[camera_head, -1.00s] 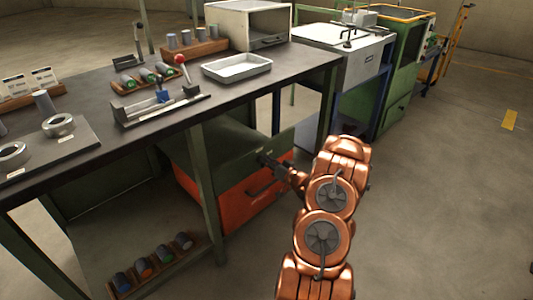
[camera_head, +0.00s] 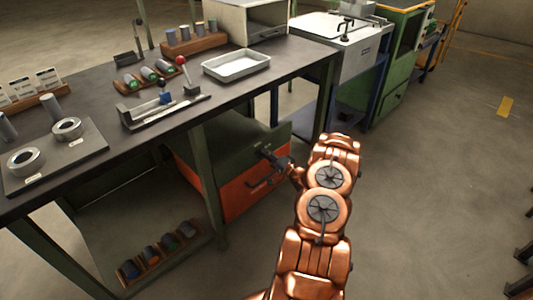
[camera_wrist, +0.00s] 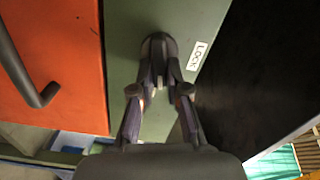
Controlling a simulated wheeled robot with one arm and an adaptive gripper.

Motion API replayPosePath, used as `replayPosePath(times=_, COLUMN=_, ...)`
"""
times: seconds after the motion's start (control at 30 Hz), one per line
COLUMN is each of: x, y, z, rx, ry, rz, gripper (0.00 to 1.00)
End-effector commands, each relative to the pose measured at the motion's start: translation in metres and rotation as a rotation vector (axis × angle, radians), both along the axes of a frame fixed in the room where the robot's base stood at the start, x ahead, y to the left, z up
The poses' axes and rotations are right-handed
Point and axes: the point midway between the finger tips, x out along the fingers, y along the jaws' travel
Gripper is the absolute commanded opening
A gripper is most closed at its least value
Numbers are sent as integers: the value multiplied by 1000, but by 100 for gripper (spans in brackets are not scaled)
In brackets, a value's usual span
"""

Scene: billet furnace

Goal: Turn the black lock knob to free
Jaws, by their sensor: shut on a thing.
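The black lock knob (camera_wrist: 158,40) is on the green panel (camera_wrist: 145,12) of a cabinet, beside a white label reading LOCK (camera_wrist: 197,56). My gripper (camera_wrist: 159,72) has its two fingers closed around the knob, which is partly hidden between the fingertips. In the head view my gripper (camera_head: 268,156) reaches the green upper front of the cabinet (camera_head: 240,138) under the bench, and the knob is too small and covered to make out there. I cannot tell the knob's turned position.
Below the knob is an orange drawer front (camera_head: 235,195) with a dark bar handle (camera_wrist: 32,85), close to my gripper. Open floor (camera_head: 440,190) lies to the right.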

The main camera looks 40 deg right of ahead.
Motion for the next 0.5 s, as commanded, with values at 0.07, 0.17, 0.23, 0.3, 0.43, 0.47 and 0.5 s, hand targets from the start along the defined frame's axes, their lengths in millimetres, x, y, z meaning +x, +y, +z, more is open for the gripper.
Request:
replayPosePath(times=0.07, x=0, y=0, z=0, rx=54, ry=-1, rz=0, gripper=0)
replayPosePath(times=0.17, x=0, y=0, z=-1, rx=117, ry=-3, rz=0, gripper=0)
replayPosePath(times=0.23, x=0, y=0, z=-2, rx=155, ry=-3, rz=0, gripper=0)
replayPosePath(times=0.3, x=0, y=0, z=-3, rx=186, ry=-4, rz=0, gripper=0)
replayPosePath(times=0.43, x=0, y=0, z=-3, rx=227, ry=-5, rz=0, gripper=0)
replayPosePath(times=0.47, x=0, y=0, z=-4, rx=233, ry=-5, rz=0, gripper=0)
replayPosePath(times=0.5, x=0, y=0, z=-4, rx=242, ry=-5, rz=0, gripper=0)
